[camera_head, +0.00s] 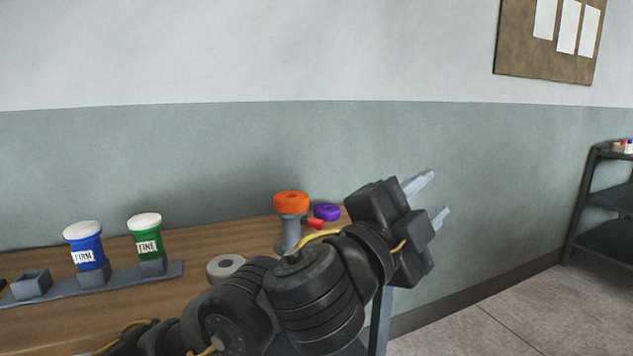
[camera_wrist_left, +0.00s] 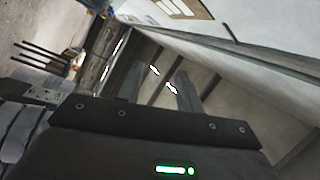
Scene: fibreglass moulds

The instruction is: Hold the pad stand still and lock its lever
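A grey post (camera_head: 291,232) topped by an orange ring (camera_head: 291,202) stands near the right end of the wooden table; it looks like the pad stand. A small red piece (camera_head: 316,224) shows beside it; I cannot tell whether it is the lever. My left gripper (camera_head: 431,200) is open and empty, in the air right of the table's end and pointing away from the post. Its two spread fingers also show in the left wrist view (camera_wrist_left: 161,86). My right gripper is out of view.
A blue FIRM tub (camera_head: 85,246) and a green FINE tub (camera_head: 147,238) sit in a grey rack (camera_head: 112,278) on the table (camera_head: 203,243). A grey ring (camera_head: 226,267) and a purple ring (camera_head: 327,212) lie nearby. A dark shelf (camera_head: 606,200) stands far right.

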